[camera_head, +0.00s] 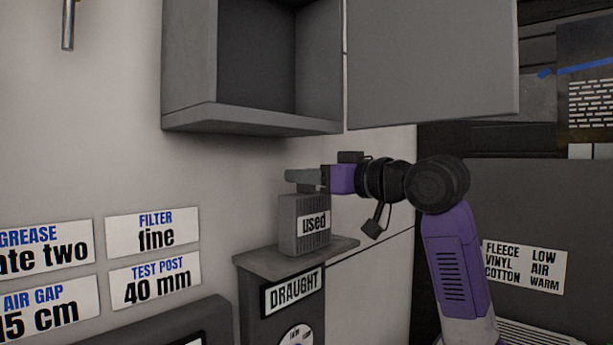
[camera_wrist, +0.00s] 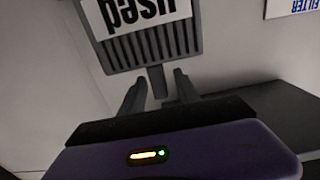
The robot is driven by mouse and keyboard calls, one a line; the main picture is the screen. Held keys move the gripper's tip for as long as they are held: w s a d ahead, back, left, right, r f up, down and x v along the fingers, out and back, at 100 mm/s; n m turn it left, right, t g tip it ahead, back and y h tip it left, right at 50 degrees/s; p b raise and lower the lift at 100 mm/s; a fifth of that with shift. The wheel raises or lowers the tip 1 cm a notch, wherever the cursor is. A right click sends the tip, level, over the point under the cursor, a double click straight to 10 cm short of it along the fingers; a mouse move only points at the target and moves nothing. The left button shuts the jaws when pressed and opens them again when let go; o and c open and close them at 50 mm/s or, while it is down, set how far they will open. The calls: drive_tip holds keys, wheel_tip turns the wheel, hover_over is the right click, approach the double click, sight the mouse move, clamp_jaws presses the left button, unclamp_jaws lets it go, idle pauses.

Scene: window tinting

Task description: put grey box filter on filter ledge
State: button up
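The grey box filter (camera_head: 304,241) is a ribbed grey box with a white "used" label. It appears to stand upright on the ledge (camera_head: 340,246) on top of the cabinet marked "DRAUGHT". In the wrist view the filter (camera_wrist: 155,47) shows upside down, with a narrow tab (camera_wrist: 157,82) pointing toward my gripper. My gripper (camera_head: 303,180) is at the filter's top in the head view. In the wrist view my gripper (camera_wrist: 160,88) has a finger on each side of the tab, with visible gaps, so it is open.
An open grey wall cupboard (camera_head: 250,118) hangs above my gripper, its door (camera_head: 432,60) swung out to the right. Signs, including a "FILTER fine" card (camera_head: 153,230), are on the wall at left. A dark grey unit (camera_head: 185,325) stands at the lower left.

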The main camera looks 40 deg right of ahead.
drive_tip(key=shift+r, duration=0.1)
drive_tip(key=shift+r, duration=0.15)
drive_tip(key=s+b, duration=0.1)
drive_tip(key=s, duration=1.1)
drive_tip(key=shift+d+b, duration=0.2)
drive_tip(key=shift+b, duration=0.2)
